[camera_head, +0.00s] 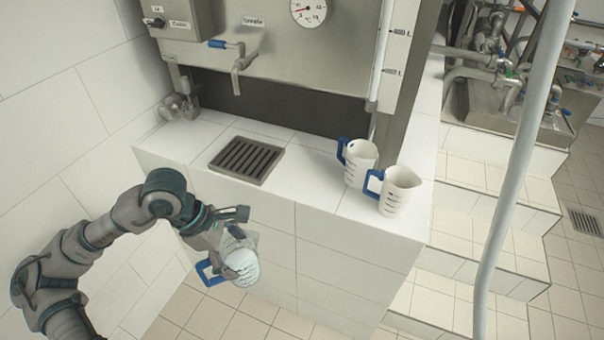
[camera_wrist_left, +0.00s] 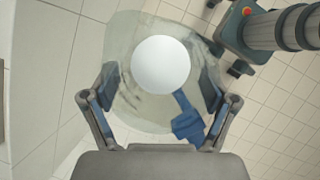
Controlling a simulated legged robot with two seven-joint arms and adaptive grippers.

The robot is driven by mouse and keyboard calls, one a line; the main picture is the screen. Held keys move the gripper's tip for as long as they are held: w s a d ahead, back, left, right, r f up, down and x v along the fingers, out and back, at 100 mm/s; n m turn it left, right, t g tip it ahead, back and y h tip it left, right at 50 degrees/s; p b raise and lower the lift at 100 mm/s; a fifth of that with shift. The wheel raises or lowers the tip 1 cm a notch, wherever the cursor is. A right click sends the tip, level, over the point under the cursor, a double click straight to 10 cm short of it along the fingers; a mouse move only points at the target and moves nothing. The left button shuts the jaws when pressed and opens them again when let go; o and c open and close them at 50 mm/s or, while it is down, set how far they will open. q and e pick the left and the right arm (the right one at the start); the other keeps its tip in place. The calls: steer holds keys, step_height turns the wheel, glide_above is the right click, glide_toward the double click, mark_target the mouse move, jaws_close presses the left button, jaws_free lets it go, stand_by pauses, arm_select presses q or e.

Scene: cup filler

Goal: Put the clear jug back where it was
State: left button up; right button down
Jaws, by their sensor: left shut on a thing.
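The clear jug (camera_head: 243,262) with a blue handle (camera_head: 209,274) is in my left gripper (camera_head: 238,228), in front of the white tiled counter and below its top. In the left wrist view the jug (camera_wrist_left: 128,55) lies between the two fingers of the left gripper (camera_wrist_left: 160,105), which are shut on its sides. A white round shape (camera_wrist_left: 160,65) shows in it; I cannot tell whether that is its contents or its base. The blue handle (camera_wrist_left: 187,120) points toward the palm. My right gripper is not in view.
Two white jugs with blue handles (camera_head: 358,163) (camera_head: 400,191) stand at the counter's right end. A drain grate (camera_head: 247,160) is set in the counter (camera_head: 310,190) below a tap (camera_head: 238,65). Counter top between grate and jugs is clear. A pale pole (camera_head: 520,160) and steps (camera_head: 470,215) are at right.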

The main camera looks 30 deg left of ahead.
mark_target(227, 259)
arm_select(q)
steer(key=shift+s+d+r+n+y, duration=0.15)
steer(key=shift+s+d+r+n, duration=0.1)
steer(key=shift+s+r+n, duration=0.25)
steer(key=shift+s+d+r+n+y, duration=0.15)
steer(key=shift+s+d+r+n, duration=0.1)
steer(key=shift+s+r+n, duration=0.25)
steer(key=shift+s+r+n+t, duration=0.35)
steer(key=shift+r+n+t, duration=0.05)
steer(key=shift+r, duration=0.05)
steer(key=shift+s+r, duration=0.1)
